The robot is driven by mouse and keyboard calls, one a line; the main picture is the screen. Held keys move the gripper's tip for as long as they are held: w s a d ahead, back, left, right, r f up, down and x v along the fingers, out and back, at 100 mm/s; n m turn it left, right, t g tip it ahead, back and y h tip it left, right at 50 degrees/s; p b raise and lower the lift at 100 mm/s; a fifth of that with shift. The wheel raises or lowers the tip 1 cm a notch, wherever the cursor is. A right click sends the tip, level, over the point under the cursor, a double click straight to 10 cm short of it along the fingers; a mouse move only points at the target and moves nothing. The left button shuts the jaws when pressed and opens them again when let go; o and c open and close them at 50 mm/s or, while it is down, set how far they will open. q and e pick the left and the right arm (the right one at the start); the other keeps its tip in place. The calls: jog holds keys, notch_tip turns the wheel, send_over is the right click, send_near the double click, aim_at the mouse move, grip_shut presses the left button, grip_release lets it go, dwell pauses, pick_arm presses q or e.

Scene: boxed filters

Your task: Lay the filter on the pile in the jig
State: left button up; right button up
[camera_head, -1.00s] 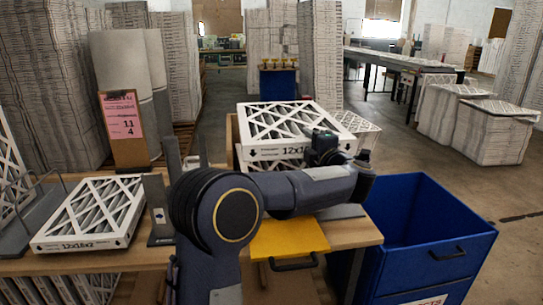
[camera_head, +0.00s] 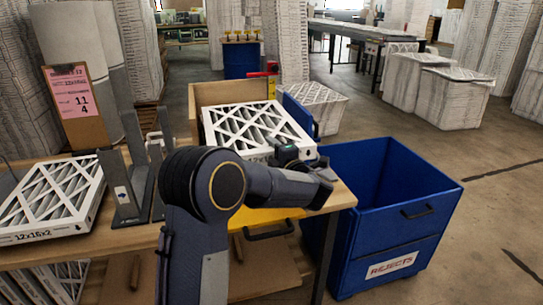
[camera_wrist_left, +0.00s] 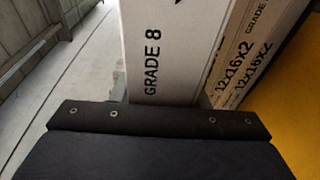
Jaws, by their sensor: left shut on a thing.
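My left gripper (camera_head: 290,154) is shut on a white-framed filter (camera_head: 245,122) with a lattice face, held by its near right edge. The filter lies about level over the wooden-backed jig (camera_head: 230,93) on the table. In the left wrist view the held filter's edge reads "GRADE 8" (camera_wrist_left: 152,62). Right of it there, filters marked 12x16x2 form the pile (camera_wrist_left: 242,62), slightly turned relative to it. The held filter hides the pile in the head view. I cannot tell whether it touches the pile. My right gripper is not in view.
Another filter (camera_head: 50,200) lies at the table's left, beside a grey upright stand (camera_head: 130,195). A clipboard (camera_head: 75,105) stands behind. A blue rejects bin (camera_head: 385,220) is right of the table. Open floor lies beyond it.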

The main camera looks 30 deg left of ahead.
pick_arm(q)
jog(key=shift+f, duration=0.65)
jog(key=shift+f, duration=0.2)
jog(key=o, duration=1.1)
jog(key=shift+r, duration=0.1)
jog(key=shift+r, duration=0.15)
jog(key=b+v, duration=0.1)
jog(key=v, duration=1.1)
